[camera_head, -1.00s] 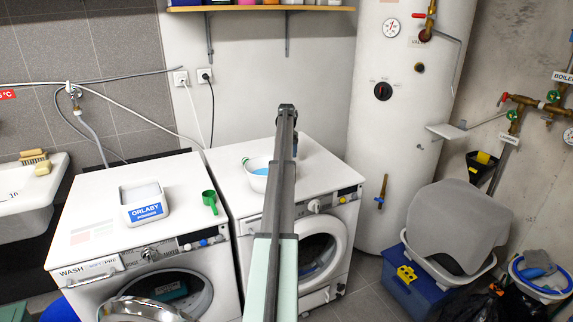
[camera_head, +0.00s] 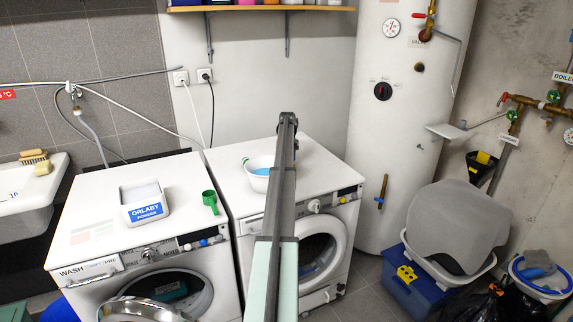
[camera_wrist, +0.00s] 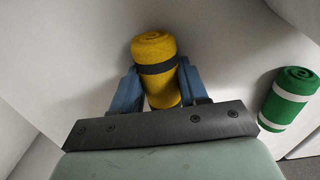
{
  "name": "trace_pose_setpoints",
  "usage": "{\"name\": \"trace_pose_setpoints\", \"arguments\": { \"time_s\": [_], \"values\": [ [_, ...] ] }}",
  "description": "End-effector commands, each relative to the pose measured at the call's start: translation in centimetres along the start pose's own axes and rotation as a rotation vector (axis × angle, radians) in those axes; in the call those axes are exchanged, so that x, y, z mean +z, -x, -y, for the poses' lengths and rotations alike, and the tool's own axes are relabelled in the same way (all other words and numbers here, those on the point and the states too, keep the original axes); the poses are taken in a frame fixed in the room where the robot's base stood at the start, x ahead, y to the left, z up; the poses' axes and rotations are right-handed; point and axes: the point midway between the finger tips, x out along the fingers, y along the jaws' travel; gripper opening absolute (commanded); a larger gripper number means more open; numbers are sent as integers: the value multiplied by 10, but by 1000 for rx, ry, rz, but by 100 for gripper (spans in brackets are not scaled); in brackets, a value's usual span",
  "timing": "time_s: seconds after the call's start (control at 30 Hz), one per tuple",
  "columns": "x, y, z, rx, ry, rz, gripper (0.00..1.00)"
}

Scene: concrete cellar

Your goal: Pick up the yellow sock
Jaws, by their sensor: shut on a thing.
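The yellow sock (camera_wrist: 157,85) is a roll with a dark band, seen in the wrist view. My gripper (camera_wrist: 157,68) has its two blue fingers on either side of the sock and is shut on it. The sock's lower end is hidden by the dark gripper body. A pale surface lies behind the sock; I cannot tell whether the sock touches it. In the head view my arm hides the sock, and the gripper is not clearly seen.
A green roll with white bands (camera_wrist: 289,98) lies right of my gripper. The boiler (camera_head: 400,150) stands behind.

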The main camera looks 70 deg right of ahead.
Motion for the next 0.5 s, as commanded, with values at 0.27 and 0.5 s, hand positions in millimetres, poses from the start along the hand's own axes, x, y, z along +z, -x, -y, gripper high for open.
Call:
{"name": "trace_pose_setpoints", "arguments": {
  "time_s": [0.27, 0.5],
  "values": [
    [0, 0, 0, 0, 0, 0, 14],
    [0, 5, 0, 0, 0, -1, 14]
  ]
}}
